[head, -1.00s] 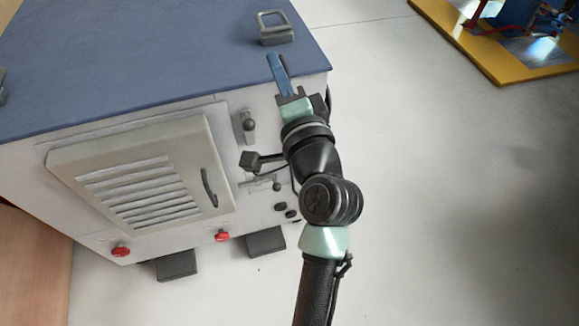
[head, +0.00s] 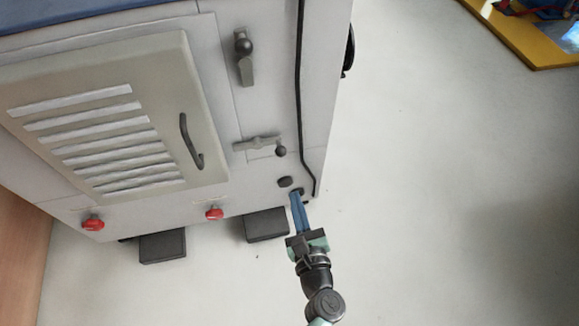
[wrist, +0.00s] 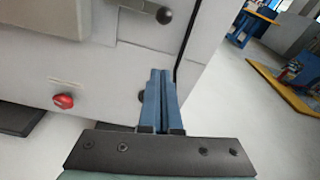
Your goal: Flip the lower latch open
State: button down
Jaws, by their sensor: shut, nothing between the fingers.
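The lower latch (head: 258,143) is a grey lever with a dark round knob, lying roughly level on the cabinet's front, right of the louvred door. Part of it shows at the top of the wrist view (wrist: 150,10), with its knob at the right end. My gripper (head: 298,196) has its blue fingers shut together and empty. It is below and slightly right of the lower latch, near the cabinet's bottom right corner, and appears apart from the latch. In the wrist view the fingertips (wrist: 158,72) point up below the knob. Whether they touch the cabinet I cannot tell.
An upper latch (head: 244,57) stands upright above the lower one. The louvred door (head: 110,120) has a curved dark handle (head: 190,142). Red knobs (head: 214,213) and dark feet (head: 266,224) are low on the cabinet. A black cable (head: 299,90) runs along its right edge.

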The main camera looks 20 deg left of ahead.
aim_at(281, 150)
dwell(0.3)
jog(key=b+x, duration=0.4)
jog(key=x, duration=0.6)
jog(key=shift+s+a+r+p, duration=0.1)
jog(key=shift+s+r+p, duration=0.2)
jog(key=shift+r+p, duration=0.6)
jog(key=shift+s+a+r+p, duration=0.1)
jog(key=shift+s+r+p, duration=0.2)
jog(key=shift+r+p, duration=0.55)
